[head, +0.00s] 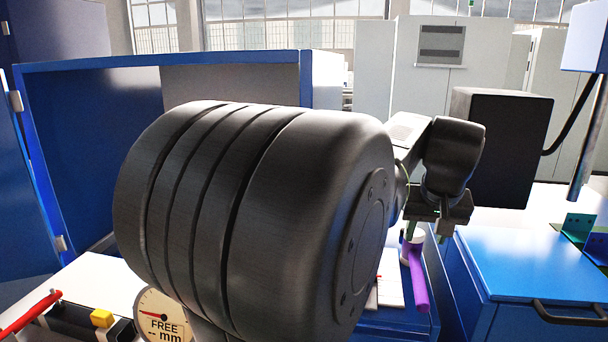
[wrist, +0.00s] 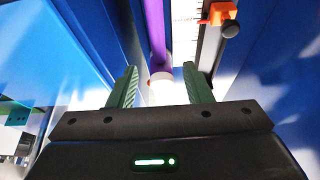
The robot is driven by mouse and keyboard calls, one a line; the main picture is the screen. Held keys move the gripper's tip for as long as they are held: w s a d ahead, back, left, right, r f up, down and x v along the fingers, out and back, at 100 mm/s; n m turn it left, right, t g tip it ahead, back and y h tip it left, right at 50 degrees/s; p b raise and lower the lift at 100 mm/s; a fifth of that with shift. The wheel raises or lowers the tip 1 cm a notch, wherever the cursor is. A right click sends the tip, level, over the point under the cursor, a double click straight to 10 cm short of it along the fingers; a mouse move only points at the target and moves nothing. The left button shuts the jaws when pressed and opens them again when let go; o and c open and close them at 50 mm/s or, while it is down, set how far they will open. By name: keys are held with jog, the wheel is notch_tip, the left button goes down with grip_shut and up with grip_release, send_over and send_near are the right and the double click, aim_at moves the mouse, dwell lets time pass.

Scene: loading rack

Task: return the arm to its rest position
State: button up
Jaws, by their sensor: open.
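My gripper (head: 428,230) hangs at the end of my arm, right of centre in the head view, with its fingers pointing down. In the wrist view its two green fingers (wrist: 161,88) stand wide apart, with nothing clamped between them. A purple rod (head: 417,277) with a white end is below the gripper. In the wrist view the purple rod (wrist: 155,30) lies beyond the fingertips, its white end showing between them. The gap between fingers and rod is hard to judge. My large dark arm link hides much of the middle of the head view.
An open blue cabinet (head: 305,85) stands behind at left. A blue drawer unit (head: 535,262) and a black box (head: 500,145) are at right. A dial gauge (head: 163,318) reads FREE. An orange clamp (wrist: 219,13) sits on a white scale near the rod.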

aim_at(416, 262)
jog(key=p+x, duration=0.1)
jog(key=x, duration=1.2)
jog(key=shift+w+d+f, duration=0.2)
jog(key=shift+w+f, duration=0.05)
jog(key=shift+f, duration=0.05)
jog(key=shift+r, duration=0.7)
